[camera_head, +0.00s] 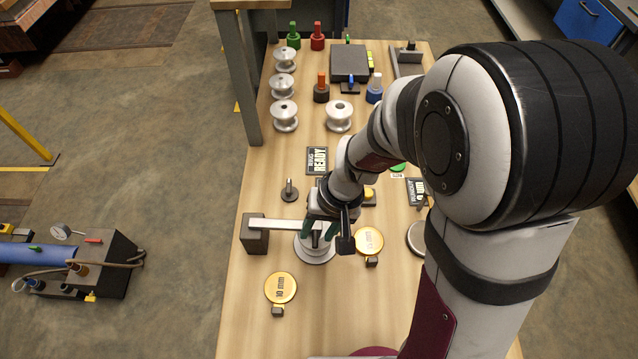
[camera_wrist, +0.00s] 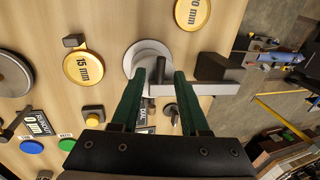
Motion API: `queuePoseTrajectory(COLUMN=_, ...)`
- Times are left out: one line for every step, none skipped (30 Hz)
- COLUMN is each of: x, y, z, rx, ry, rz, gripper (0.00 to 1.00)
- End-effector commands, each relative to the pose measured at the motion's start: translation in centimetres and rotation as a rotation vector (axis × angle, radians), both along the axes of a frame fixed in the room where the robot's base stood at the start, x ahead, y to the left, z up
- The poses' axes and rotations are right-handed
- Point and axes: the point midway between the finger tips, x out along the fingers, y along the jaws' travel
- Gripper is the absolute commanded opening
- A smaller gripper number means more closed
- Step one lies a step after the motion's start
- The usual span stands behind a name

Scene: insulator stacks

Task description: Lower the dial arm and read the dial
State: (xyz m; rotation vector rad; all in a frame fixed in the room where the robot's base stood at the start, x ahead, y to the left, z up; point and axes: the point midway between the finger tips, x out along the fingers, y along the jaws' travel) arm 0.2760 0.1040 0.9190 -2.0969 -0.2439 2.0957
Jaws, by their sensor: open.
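The dial arm (camera_head: 283,225) is a pale bar running right from a dark grey block (camera_head: 254,238). Its free end reaches over a round silver stand (camera_head: 315,256). In the wrist view the bar (camera_wrist: 204,89) and block (camera_wrist: 218,68) lie to the right. My gripper (camera_head: 319,236) is over the stand, at the bar's free end. In the wrist view its green fingers (camera_wrist: 160,80) are apart, with a thin dark post between them. I cannot tell whether they touch it. A readout sign (camera_wrist: 39,123) appears to show 0 mm. The stand's middle is partly hidden.
Gold discs marked 10 mm (camera_head: 280,287) and 15 mm (camera_head: 369,240) lie close by. A small dark peg (camera_head: 289,190) and a "READY" sign (camera_head: 317,160) stand behind. Several silver spools (camera_head: 285,115) stand farther back.

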Motion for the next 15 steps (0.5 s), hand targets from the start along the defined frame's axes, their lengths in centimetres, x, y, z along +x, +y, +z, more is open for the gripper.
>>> queuePoseTrajectory(x=0.01, y=0.0, z=0.01, rx=0.0, ry=0.0, rz=0.0, gripper=0.41)
queuePoseTrajectory(x=0.01, y=0.0, z=0.02, rx=0.0, ry=0.0, rz=0.0, gripper=0.36)
queuePoseTrajectory(x=0.01, y=0.0, z=0.02, rx=0.0, ry=0.0, rz=0.0, gripper=0.29)
queuePoseTrajectory(x=0.01, y=0.0, z=0.02, rx=0.0, ry=0.0, rz=0.0, gripper=0.23)
queuePoseTrajectory(x=0.01, y=-0.01, z=0.03, rx=0.0, ry=0.0, rz=0.0, gripper=0.18)
queuePoseTrajectory(x=0.01, y=-0.01, z=0.03, rx=0.0, ry=0.0, rz=0.0, gripper=0.11)
queuePoseTrajectory(x=0.01, y=-0.01, z=0.03, rx=0.0, ry=0.0, rz=0.0, gripper=0.05)
queuePoseTrajectory(x=0.01, y=-0.01, z=0.03, rx=0.0, ry=0.0, rz=0.0, gripper=0.0)
queuePoseTrajectory(x=0.01, y=-0.01, z=0.03, rx=0.0, ry=0.0, rz=0.0, gripper=0.0)
queuePoseTrajectory(x=0.01, y=-0.01, z=0.04, rx=0.0, ry=0.0, rz=0.0, gripper=0.0)
queuePoseTrajectory(x=0.01, y=-0.01, z=0.04, rx=0.0, ry=0.0, rz=0.0, gripper=0.0)
queuePoseTrajectory(x=0.01, y=-0.01, z=0.04, rx=0.0, ry=0.0, rz=0.0, gripper=0.0)
queuePoseTrajectory(x=0.01, y=-0.01, z=0.04, rx=0.0, ry=0.0, rz=0.0, gripper=0.0)
queuePoseTrajectory(x=0.01, y=-0.01, z=0.04, rx=0.0, ry=0.0, rz=0.0, gripper=0.0)
queuePoseTrajectory(x=0.01, y=-0.01, z=0.04, rx=0.0, ry=0.0, rz=0.0, gripper=0.0)
